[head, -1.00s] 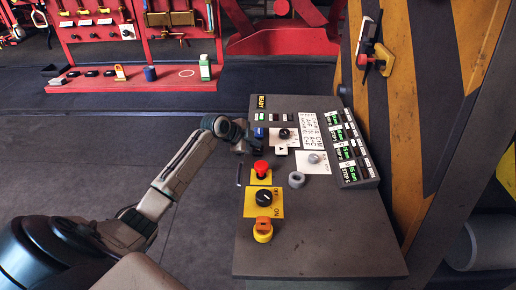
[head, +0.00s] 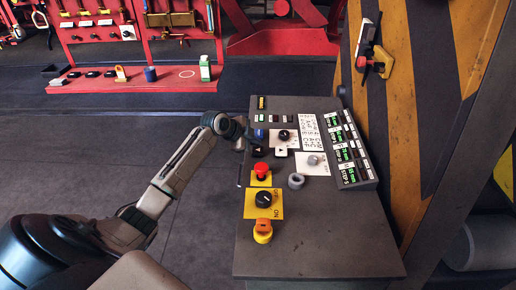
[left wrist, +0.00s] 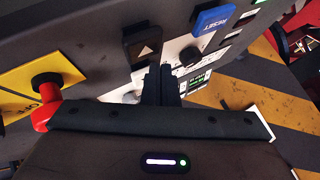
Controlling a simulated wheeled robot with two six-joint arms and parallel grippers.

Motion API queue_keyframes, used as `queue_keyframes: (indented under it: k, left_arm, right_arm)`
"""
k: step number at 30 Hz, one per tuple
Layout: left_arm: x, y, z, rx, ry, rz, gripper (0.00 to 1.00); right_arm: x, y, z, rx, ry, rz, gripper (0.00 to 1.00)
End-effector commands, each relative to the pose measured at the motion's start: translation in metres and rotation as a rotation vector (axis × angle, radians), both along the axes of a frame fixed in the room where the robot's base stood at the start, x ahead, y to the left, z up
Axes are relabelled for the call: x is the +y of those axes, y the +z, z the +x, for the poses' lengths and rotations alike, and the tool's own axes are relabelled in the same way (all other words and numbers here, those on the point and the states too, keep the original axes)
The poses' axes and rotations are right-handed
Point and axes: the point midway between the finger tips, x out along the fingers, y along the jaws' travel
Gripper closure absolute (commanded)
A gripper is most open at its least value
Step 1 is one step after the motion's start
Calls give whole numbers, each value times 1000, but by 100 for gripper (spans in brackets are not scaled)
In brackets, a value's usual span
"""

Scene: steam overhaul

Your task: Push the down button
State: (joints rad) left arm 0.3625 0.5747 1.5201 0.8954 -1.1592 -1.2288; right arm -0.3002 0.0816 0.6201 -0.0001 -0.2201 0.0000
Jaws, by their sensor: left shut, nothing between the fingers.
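The down button (head: 281,152) is a small pale button with a dark arrow on the grey control panel in the head view. A black button (head: 259,151) sits left of it; in the left wrist view this black button (left wrist: 143,46) bears an upward triangle. My left gripper (head: 248,138) is at the panel's left edge, close to the black button and left of the down button. In the left wrist view its dark fingers (left wrist: 160,82) are together and empty, covering part of the panel, so the down button cannot be made out there. My right gripper is not in view.
A blue RESET button (left wrist: 213,18), a red mushroom button (head: 261,169), a black rotary knob (head: 264,198) and an orange-yellow control (head: 262,231) are nearby. A grey ring-shaped part (head: 296,181) lies right of the red button. The panel's front is clear.

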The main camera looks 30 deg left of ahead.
Motion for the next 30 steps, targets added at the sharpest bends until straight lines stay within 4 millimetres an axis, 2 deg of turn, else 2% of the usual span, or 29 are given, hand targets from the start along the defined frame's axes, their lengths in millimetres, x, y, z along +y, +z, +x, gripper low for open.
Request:
queue_keyframes:
  k: [8,24,30]
  left_arm:
    - [0,8,0,-1,0,1,100]
    - [0,60,0,-1,0,1,100]
    - [0,60,0,-1,1,0,100]
  right_arm:
    - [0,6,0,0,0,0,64]
    - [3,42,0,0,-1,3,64]
    - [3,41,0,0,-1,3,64]
